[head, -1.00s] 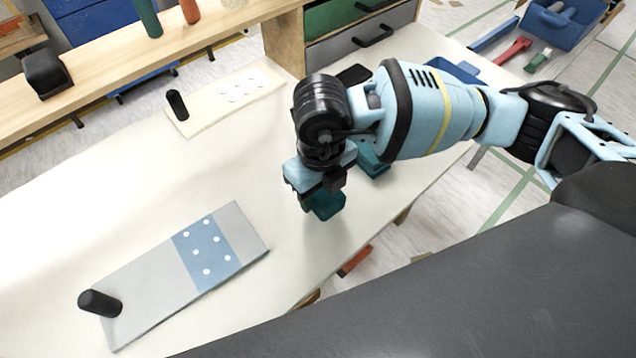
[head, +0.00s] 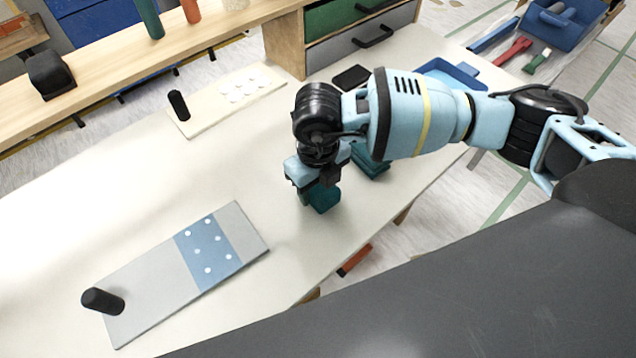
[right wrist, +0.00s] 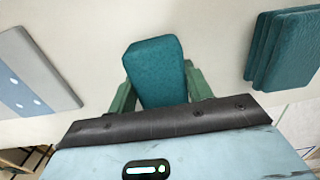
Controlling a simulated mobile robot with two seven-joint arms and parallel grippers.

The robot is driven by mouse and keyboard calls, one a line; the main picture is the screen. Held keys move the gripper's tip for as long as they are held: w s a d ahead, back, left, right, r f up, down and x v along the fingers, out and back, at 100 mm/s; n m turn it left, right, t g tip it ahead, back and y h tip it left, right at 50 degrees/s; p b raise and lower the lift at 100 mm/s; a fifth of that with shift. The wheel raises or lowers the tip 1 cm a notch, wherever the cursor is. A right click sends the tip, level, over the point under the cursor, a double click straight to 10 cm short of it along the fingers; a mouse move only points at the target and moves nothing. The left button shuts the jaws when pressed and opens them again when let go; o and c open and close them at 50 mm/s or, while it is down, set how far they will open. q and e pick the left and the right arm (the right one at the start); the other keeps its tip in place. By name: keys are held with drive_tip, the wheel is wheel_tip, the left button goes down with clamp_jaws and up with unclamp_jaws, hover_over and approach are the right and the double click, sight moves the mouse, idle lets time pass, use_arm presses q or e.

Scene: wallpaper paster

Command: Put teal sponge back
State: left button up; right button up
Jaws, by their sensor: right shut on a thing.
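My right gripper (head: 318,188) is shut on a teal sponge (head: 322,201), close over the white table. In the right wrist view the sponge (right wrist: 156,68) sits between the two green fingers of the gripper (right wrist: 160,90). A stack of teal pads (head: 370,161) lies on the table just to the right of the gripper, partly hidden by my arm. The stack (right wrist: 287,48) also shows at the right of the right wrist view, apart from the held sponge. My left gripper is not in view.
A grey and blue dotted board with a black handle (head: 215,247) lies at front left. A cream board (head: 220,108) with white discs lies behind. A black pad (head: 351,77) and blue tray (head: 450,73) are at the back. The table (head: 120,190) between the boards is clear.

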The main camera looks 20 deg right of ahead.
drive_tip(key=shift+f, duration=0.25)
drive_tip(key=o, duration=1)
drive_tip(key=shift+b, duration=0.3)
wheel_tip(320, 180, up, 8)
